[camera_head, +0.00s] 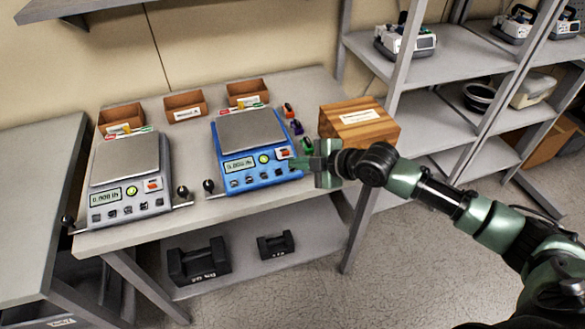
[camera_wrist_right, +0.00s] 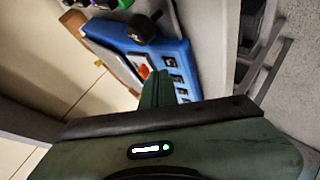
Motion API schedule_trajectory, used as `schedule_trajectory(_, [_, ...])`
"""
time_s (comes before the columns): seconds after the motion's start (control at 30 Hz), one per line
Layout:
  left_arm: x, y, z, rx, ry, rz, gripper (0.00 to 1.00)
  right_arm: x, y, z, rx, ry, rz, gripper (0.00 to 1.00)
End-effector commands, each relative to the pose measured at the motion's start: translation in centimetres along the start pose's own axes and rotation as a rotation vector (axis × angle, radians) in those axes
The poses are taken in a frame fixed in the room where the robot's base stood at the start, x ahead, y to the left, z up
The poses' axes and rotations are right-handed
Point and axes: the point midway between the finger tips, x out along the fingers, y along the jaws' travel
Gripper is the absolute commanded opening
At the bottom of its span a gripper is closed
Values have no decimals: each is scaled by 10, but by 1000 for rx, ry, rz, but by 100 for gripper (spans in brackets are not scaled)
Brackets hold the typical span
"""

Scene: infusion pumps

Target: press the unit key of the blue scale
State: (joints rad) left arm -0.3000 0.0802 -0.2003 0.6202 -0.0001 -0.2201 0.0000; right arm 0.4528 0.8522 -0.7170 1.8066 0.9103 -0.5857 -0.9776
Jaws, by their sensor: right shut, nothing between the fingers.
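The blue scale (camera_head: 250,136) stands on the table in the head view, with a grey pan, a lit display (camera_head: 241,163), a green round button and a row of dark keys (camera_head: 250,180) along its front. The key labels are too small to read. My right gripper (camera_head: 298,163) is shut and empty, its fingertips by the right front corner of the blue scale. In the right wrist view, the shut fingers (camera_wrist_right: 156,88) point at the blue scale's panel (camera_wrist_right: 178,55), near the orange-red switch (camera_wrist_right: 143,71) and the keys. I cannot tell whether they touch. My left gripper is out of view.
A grey scale (camera_head: 126,162) stands left of the blue one. Open brown boxes (camera_head: 185,105) line the table's back. A wooden block (camera_head: 360,124) and small coloured weights (camera_head: 297,127) stand to the right. Dark weights (camera_head: 198,262) lie on the lower shelf.

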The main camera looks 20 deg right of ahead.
Motion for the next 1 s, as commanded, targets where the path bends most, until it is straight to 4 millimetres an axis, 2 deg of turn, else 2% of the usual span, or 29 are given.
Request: schedule_trajectory(1.0, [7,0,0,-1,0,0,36,7,-5,5,0,0,0,0])
